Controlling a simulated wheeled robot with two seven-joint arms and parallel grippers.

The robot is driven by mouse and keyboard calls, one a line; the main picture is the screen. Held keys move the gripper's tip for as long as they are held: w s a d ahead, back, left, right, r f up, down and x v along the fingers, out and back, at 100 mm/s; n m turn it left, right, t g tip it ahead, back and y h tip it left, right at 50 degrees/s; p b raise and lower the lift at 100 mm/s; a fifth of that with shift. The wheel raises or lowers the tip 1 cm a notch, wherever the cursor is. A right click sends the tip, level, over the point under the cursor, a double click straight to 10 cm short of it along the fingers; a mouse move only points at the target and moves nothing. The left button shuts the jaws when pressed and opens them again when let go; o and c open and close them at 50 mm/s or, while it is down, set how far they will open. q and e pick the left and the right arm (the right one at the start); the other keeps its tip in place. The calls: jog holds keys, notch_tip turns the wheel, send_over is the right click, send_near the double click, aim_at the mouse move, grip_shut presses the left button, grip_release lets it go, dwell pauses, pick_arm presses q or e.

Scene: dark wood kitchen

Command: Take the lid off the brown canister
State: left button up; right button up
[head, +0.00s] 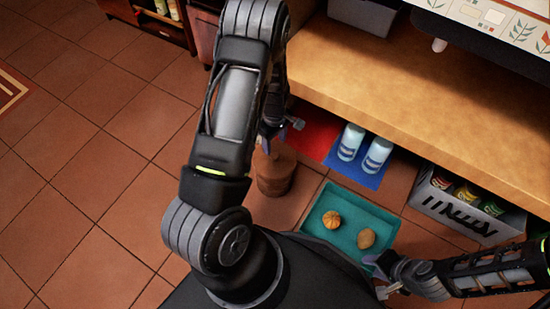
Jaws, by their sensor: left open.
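The brown canister (273,178) stands upright on the tiled floor, just right of my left arm. Its top is partly hidden by my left gripper, and I cannot make out the lid's edge clearly. My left gripper (280,133) is open, just above the canister's top, partly hidden behind my own arm. I cannot tell whether its fingers touch the lid. My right gripper (377,277) is low at the right, by the near right corner of the teal tray, with its fingers apart and nothing between them.
The teal tray (320,208) holds an orange pumpkin-like item (331,219) and a tan round item (366,237). Two pale blue bottles (351,142) stand on a blue mat under the wooden counter (400,75). A grey crate (455,212) holds several cans. The floor at left is clear.

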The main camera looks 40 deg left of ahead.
aim_at(274, 155)
pick_arm(q)
jog(key=shift+f+b, duration=0.35)
jog(key=shift+f, duration=0.9)
jog(key=f+b, duration=0.2)
jog(key=f, duration=0.3)
jog(key=shift+a+f+b, duration=0.15)
jog(key=shift+a+b, duration=0.05)
jog(key=shift+b, duration=0.2)
jog(key=shift+c, duration=0.5)
grip_shut()
